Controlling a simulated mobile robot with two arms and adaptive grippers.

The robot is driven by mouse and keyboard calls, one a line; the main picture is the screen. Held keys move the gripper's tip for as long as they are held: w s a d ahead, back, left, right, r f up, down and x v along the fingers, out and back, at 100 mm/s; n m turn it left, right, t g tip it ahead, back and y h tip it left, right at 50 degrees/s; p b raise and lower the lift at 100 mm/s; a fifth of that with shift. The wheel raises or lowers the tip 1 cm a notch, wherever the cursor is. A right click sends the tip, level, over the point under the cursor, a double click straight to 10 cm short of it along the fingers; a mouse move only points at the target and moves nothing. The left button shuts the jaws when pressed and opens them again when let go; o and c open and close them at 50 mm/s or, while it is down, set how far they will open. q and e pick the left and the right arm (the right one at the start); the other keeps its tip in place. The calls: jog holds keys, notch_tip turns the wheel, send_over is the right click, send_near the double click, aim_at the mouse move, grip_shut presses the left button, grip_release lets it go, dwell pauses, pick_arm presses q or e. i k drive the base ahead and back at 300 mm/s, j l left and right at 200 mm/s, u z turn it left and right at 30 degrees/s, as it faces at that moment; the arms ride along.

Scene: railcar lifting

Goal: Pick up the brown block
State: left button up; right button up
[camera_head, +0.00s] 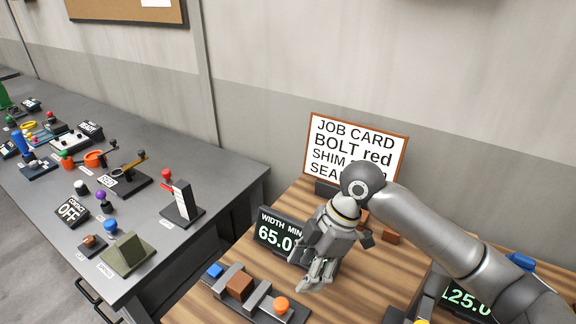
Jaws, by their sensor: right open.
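A brown block (240,287) sits between two grey upright plates of a dark fixture (212,292) on the wooden table, at the bottom of the view. My right gripper (316,284) comes in from the right and points down, to the right of the block and apart from it. It is open and nothing shows between its fingers. More brown pieces (391,238) lie behind my right arm, partly hidden by it. My left gripper is not in view.
The fixture also carries a blue piece (215,270) and an orange knob (281,304). A job card (357,140) stands at the back. A grey bench (150,160) with several controls is at left.

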aim_at(239, 286)
jog(key=k, duration=1.5)
